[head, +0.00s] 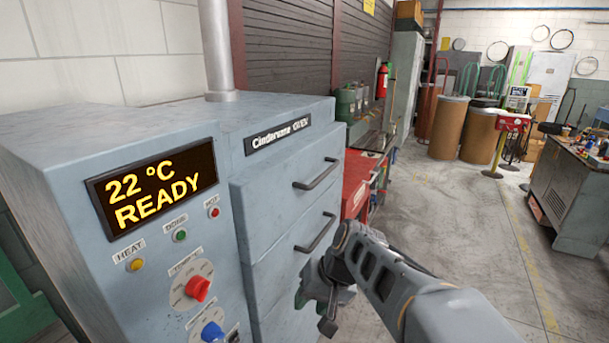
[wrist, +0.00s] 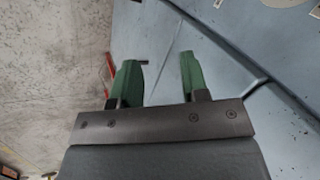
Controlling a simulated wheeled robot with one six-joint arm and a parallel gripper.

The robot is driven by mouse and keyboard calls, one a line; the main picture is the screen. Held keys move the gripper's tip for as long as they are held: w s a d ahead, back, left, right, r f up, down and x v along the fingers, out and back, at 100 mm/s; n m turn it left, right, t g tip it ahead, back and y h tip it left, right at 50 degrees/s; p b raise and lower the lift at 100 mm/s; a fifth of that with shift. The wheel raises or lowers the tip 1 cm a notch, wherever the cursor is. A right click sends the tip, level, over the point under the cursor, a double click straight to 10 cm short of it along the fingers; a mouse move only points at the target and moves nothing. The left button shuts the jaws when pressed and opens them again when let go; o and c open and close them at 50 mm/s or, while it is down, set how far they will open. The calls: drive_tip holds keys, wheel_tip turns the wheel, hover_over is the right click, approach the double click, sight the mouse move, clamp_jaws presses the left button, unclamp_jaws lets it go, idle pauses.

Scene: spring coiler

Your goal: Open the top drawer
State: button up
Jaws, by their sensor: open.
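The top drawer (head: 290,185) is the upper pale blue-grey front on the oven's right side, and it looks shut. Its dark bar handle (head: 318,174) is in plain view. A second drawer handle (head: 317,233) sits below it. My gripper (head: 327,305) is below both handles, close to the lower drawer fronts, with nothing seen between its jaws. In the wrist view its two green fingers (wrist: 158,78) are apart, with the blue-grey oven face beyond the right finger. A small dark bar end shows between the fingers; I cannot tell which part it is.
The oven's display (head: 152,187) reads 22 °C READY, above red and blue knobs. A red cabinet (head: 357,183) stands just beyond the oven. The concrete floor (head: 455,220) to the right is open, up to a grey workbench (head: 572,195).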

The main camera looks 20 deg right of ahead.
drive_tip(key=w+d+r+m+t+y, duration=0.25)
drive_tip(key=w+r+y, duration=0.2)
drive_tip(key=w, duration=0.25)
drive_tip(key=m+t+y, duration=0.4)
drive_tip(key=t+y, duration=0.1)
drive_tip(key=t, duration=0.5)
approach(324, 172)
drive_tip(key=p+x, duration=0.1)
drive_tip(key=x, duration=0.2)
drive_tip(key=p+x, duration=0.1)
drive_tip(key=x, duration=0.2)
drive_tip(key=p+x, duration=0.1)
drive_tip(key=x, duration=0.2)
drive_tip(key=shift+w+a+f, duration=0.25)
drive_tip(key=shift+a+f, duration=0.05)
drive_tip(key=shift+a, duration=0.1)
clamp_jaws()
